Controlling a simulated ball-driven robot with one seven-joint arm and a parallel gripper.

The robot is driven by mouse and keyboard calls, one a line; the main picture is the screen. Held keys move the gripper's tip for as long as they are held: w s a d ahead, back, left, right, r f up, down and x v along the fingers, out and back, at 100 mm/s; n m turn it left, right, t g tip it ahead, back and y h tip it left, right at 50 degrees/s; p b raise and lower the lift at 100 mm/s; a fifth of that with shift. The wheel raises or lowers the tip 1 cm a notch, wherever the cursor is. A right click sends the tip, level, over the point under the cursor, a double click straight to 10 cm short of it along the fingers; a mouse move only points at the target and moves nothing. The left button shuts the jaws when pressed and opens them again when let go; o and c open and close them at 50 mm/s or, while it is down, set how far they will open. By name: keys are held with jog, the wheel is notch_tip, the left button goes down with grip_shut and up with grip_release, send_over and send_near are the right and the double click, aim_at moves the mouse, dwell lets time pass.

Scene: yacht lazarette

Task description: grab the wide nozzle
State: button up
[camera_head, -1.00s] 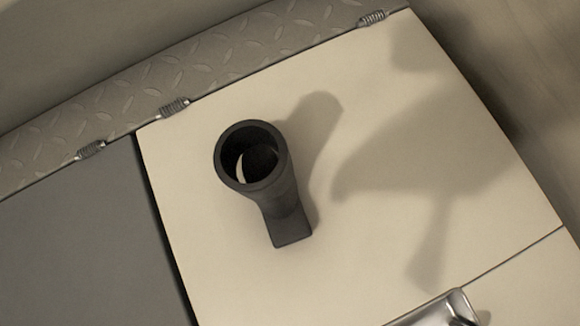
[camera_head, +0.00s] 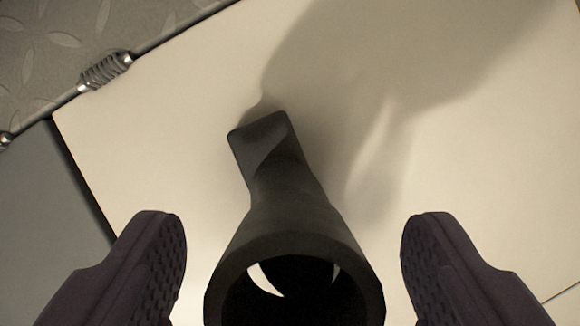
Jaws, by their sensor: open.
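The wide nozzle (camera_head: 288,208) is a dark grey hollow piece on a cream panel (camera_head: 180,130). Its round open mouth faces the camera at the bottom of the picture, and its body narrows to a flat end pointing up the picture. My gripper (camera_head: 292,240) is open, with one dark, ridged finger on each side of the nozzle. A gap shows between each finger and the nozzle, so neither appears to touch it. The lower rim of the mouth is cut off by the picture's bottom edge.
A metal hinge (camera_head: 106,70) lies along the panel's upper left edge, beside a grey diamond-plate strip (camera_head: 50,30). A grey panel (camera_head: 40,215) adjoins on the left. The cream panel is bare right of the nozzle, apart from shadows.

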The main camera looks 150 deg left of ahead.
jog(key=shift+b+x, duration=0.35)
jog(key=shift+x, duration=0.65)
grip_shut()
jog(key=shift+r, duration=0.1)
jog(key=shift+r, duration=0.1)
